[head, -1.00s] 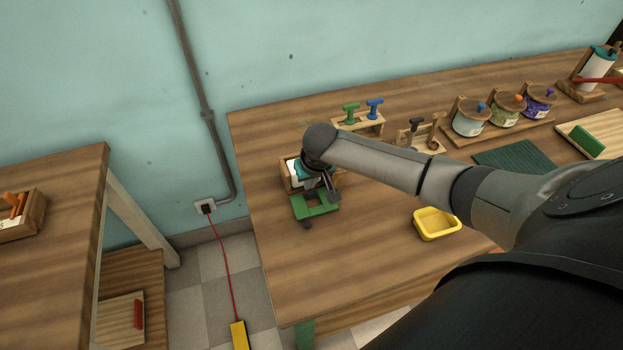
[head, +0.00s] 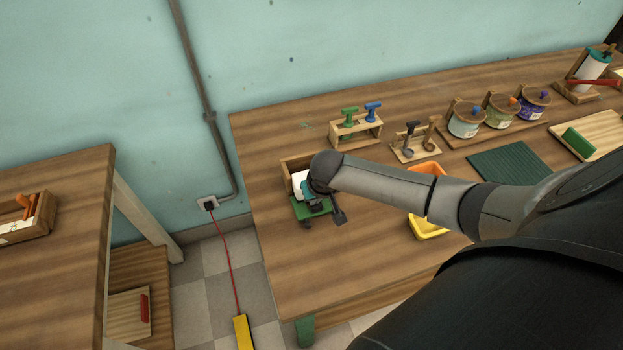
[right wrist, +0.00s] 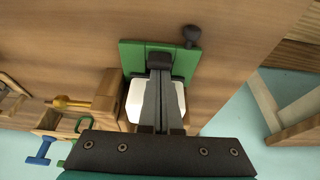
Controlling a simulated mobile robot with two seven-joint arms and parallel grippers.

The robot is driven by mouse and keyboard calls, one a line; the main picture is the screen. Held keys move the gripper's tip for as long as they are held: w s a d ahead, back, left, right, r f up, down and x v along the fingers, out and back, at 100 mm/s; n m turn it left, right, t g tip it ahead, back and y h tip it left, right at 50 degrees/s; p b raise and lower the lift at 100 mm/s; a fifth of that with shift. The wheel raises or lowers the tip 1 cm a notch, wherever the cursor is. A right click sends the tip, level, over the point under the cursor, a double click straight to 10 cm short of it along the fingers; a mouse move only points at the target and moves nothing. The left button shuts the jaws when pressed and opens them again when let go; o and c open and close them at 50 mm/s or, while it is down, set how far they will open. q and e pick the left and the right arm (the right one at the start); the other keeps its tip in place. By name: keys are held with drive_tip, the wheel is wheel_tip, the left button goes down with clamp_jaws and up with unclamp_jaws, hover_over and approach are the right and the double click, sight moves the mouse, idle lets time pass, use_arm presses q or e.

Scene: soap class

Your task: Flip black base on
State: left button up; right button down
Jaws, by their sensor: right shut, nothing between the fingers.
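A green plate (head: 299,208) lies on the table beside a wooden holder (head: 289,166). In the right wrist view the green plate (right wrist: 210,62) has a dark knob (right wrist: 191,36) at one corner; the knob (head: 306,225) also shows at its near edge in the head view. A white block (head: 298,182) is partly hidden under my right gripper. I cannot make out which part is the black base. My right gripper (right wrist: 159,60) is shut and empty, its tips over the green plate; contact is unclear. My left gripper is not in view.
A rack with green and blue handles (head: 355,128), a small wooden stand (head: 414,150) and lidded jars (head: 465,120) stand behind. The table's front left is clear.

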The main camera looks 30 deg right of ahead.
drive_tip(key=s+p, duration=0.1)
drive_tip(key=s, duration=0.1)
drive_tip(key=s+a+p, duration=0.1)
drive_tip(key=s+p, duration=0.1)
drive_tip(key=shift+r, duration=0.15)
drive_tip(key=shift+s+a, duration=0.1)
drive_tip(key=shift+s, duration=0.25)
drive_tip(key=shift+s+f, duration=0.1)
drive_tip(key=shift+f, duration=0.15)
drive_tip(key=shift+r+p, duration=0.1)
drive_tip(key=shift+p, duration=0.2)
